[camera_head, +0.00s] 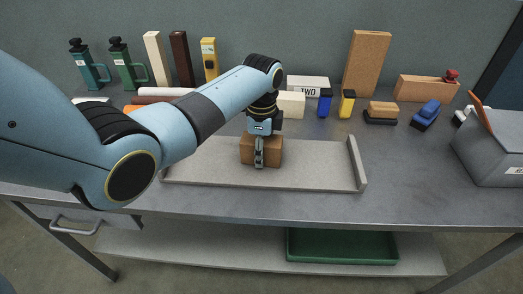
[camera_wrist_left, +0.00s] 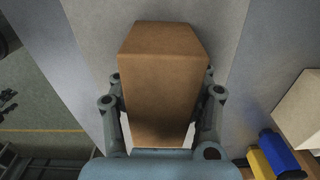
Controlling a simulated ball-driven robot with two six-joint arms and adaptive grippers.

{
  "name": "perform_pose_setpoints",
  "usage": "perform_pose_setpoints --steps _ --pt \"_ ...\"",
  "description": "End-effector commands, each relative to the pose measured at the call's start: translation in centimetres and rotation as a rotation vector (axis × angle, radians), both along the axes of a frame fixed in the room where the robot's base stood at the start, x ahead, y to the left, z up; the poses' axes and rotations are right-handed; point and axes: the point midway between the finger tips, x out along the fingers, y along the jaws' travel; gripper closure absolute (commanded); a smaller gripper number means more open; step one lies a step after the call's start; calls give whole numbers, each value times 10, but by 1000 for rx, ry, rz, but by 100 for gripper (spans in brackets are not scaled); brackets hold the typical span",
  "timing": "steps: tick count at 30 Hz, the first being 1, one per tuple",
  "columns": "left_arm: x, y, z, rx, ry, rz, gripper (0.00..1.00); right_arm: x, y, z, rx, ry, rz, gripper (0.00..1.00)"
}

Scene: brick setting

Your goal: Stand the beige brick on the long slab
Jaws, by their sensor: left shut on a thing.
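My left gripper (camera_head: 259,155) is shut on a tan-brown brick (camera_head: 273,148), with a finger on either side. The wrist view shows the same brick (camera_wrist_left: 160,75) between the fingers (camera_wrist_left: 160,115). The brick is over the middle of the long pale grey slab (camera_head: 320,165), which has a raised lip at its right end. I cannot tell whether the brick touches the slab. A cream, beige-looking brick (camera_head: 292,103) lies on the bench behind the slab, partly hidden by my wrist. My right gripper is not in view.
Behind the slab stand blue (camera_head: 324,103) and yellow (camera_head: 347,103) items, a tall tan block (camera_head: 366,62) and a block marked TWO (camera_head: 307,83). Brushes (camera_head: 381,112) and a grey box (camera_head: 490,150) are to the right. The slab's right part is clear.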

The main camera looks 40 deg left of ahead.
Motion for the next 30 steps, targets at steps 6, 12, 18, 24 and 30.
perform_pose_setpoints --steps 6,12,18,24,30 --pt "0 0 -2 0 0 0 48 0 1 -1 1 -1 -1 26" --pt "0 0 -2 0 0 0 30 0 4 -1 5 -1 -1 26" --pt "0 0 -1 0 0 0 30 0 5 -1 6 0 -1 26" --pt "1 0 21 0 -3 -1 30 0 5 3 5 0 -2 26" --pt "1 0 66 1 -5 0 30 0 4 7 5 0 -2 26"
